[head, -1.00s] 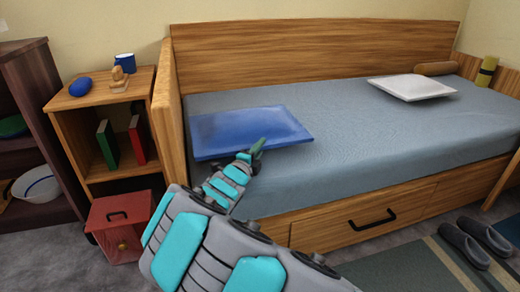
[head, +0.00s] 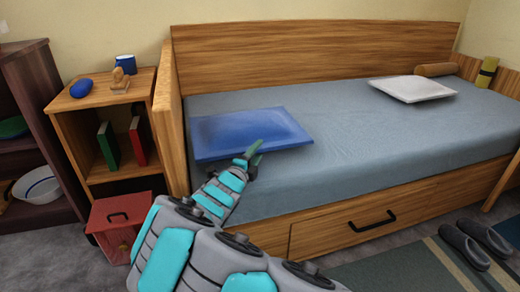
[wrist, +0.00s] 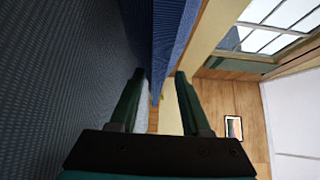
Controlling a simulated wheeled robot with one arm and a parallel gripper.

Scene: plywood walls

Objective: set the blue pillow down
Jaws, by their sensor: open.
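The blue pillow (head: 240,130) lies flat on the grey-blue mattress at the left end of the bed. My gripper (head: 250,157) is at the pillow's front edge, low over the mattress. In the wrist view my gripper (wrist: 160,80) has its two green fingers apart, with the pillow's edge (wrist: 168,45) just ahead of and partly between them. I cannot tell whether a finger touches the pillow.
The bed (head: 365,115) has a wooden back and left end panel. A white pillow (head: 412,88) lies farther right on it. A nightstand (head: 97,97) stands left. Slippers (head: 480,245) lie on the floor. The mattress middle is clear.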

